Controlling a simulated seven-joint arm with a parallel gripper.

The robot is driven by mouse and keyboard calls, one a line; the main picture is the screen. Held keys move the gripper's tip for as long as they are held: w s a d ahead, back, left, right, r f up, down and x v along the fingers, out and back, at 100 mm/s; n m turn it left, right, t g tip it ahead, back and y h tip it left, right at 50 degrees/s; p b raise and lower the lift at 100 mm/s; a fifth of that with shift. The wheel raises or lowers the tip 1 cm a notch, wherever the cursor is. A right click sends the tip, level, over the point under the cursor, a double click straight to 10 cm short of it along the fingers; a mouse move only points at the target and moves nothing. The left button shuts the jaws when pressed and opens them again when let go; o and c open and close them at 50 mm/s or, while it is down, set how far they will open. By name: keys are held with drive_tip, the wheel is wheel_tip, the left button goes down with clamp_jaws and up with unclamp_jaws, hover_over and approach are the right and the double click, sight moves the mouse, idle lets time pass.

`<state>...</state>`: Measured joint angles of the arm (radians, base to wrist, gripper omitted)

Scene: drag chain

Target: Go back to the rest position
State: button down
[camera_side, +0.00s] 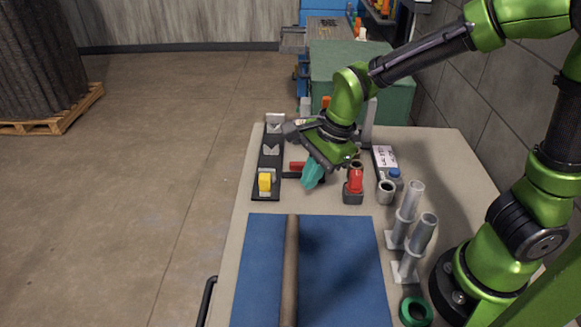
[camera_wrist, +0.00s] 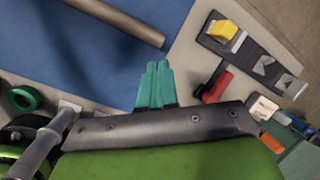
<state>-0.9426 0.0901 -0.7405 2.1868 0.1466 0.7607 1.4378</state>
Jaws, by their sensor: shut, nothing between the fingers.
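My gripper (camera_side: 309,182) has teal fingers and hangs above the back part of the workbench, beyond the blue mat. In the wrist view the teal fingers (camera_wrist: 157,68) lie side by side, shut and empty. They are apart from everything around them in that view. A long grey-brown bar (camera_side: 291,270) lies lengthwise on the blue mat (camera_side: 345,265); its end (camera_wrist: 140,30) shows in the wrist view.
A black fixture (camera_side: 269,160) with a yellow block (camera_side: 265,182) stands left of my gripper. A red tool (camera_side: 355,181) in a holder, a grey cup (camera_side: 386,191) and upright grey tubes (camera_side: 408,210) stand right. A green ring (camera_side: 415,312) lies front right.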

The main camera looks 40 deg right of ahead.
drive_tip(key=s+d+r+n+t, duration=0.4)
drive_tip(key=s+d+r+n, duration=0.3)
drive_tip(key=n, duration=0.8)
drive_tip(key=shift+s+d+r+t, duration=0.3)
drive_tip(key=shift+s+r, duration=1.5)
drive_tip(key=shift+r, duration=0.55)
